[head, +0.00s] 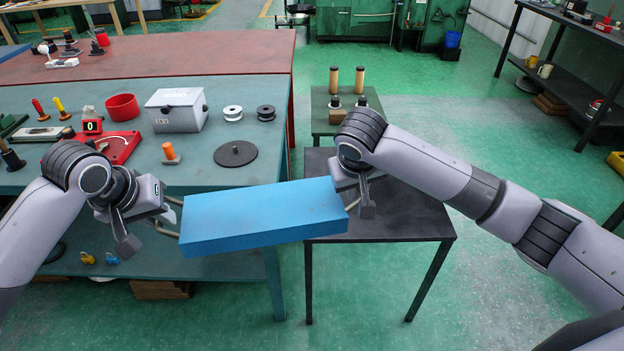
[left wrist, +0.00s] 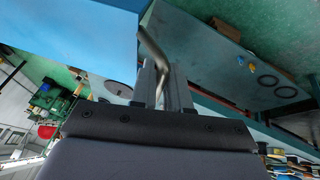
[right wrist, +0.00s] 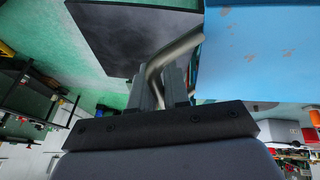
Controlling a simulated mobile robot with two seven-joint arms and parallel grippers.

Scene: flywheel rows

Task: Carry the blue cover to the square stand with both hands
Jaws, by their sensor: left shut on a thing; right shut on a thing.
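The blue cover (head: 262,216) is a long box shape held in the air, its right end a little higher in the head view. A bent metal handle sticks out at each end. My left gripper (head: 160,222) is shut on the left handle (left wrist: 152,55). My right gripper (head: 360,196) is shut on the right handle (right wrist: 172,52). The square stand (head: 405,222) is a dark, thin-legged table. The cover's right part overlaps the stand's left side in the head view, while its left part hangs in front of the green bench (head: 205,178). The visible stand top is bare.
On the bench are a grey box (head: 177,110), a dark disc (head: 236,153), a red cup (head: 122,107) and small parts. A green stand (head: 320,118) with upright posts is behind the square stand. Open floor (head: 500,290) lies to the right.

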